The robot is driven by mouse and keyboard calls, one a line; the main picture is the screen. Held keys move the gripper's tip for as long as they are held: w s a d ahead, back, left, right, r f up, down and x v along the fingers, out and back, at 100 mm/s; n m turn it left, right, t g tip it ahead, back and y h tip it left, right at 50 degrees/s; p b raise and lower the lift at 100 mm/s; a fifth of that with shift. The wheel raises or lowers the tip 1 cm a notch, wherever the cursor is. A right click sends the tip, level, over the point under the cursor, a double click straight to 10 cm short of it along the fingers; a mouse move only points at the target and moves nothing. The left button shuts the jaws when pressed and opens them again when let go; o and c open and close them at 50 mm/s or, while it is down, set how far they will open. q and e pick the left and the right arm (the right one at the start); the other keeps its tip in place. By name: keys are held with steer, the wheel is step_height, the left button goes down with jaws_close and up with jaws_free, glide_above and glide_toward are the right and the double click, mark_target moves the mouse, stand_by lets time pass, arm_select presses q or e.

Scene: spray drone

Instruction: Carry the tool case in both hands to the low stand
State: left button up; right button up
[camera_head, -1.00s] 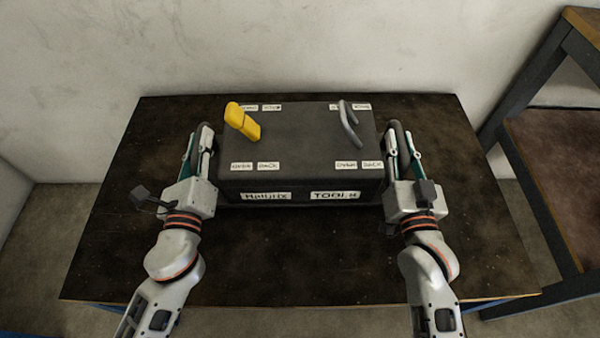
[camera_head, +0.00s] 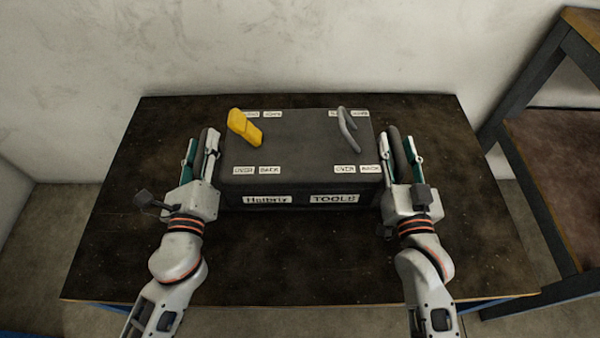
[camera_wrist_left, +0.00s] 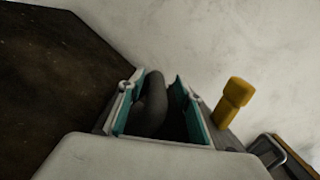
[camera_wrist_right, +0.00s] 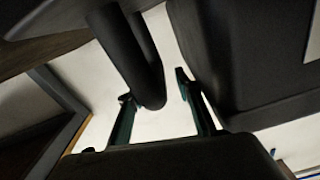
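The dark grey tool case (camera_head: 300,145) sits upright on a dark-topped low stand (camera_head: 300,255), its lettered front facing me. A dark loop handle stands at each end. My left gripper (camera_head: 202,145) is open around the left handle (camera_wrist_left: 152,105), with gaps beside it between the teal-lined fingers. My right gripper (camera_head: 401,150) is open around the right handle (camera_wrist_right: 140,65), with a clear gap on the case side. The case's underside is hidden.
A yellow grip (camera_head: 243,128) and a grey bent handle (camera_head: 348,130) stick up from the lid. A taller frame with a brown shelf (camera_head: 565,165) stands at the right. A pale wall (camera_head: 290,45) rises behind. The stand top is bare around the case.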

arm_select(q)
steer(key=s, duration=1.2)
steer(key=shift+f, duration=0.2)
arm_select(e)
steer(key=s, duration=1.2)
steer(key=shift+f, duration=0.2)
arm_select(q)
steer(key=shift+d, duration=0.1)
arm_select(e)
steer(key=shift+d, duration=0.1)
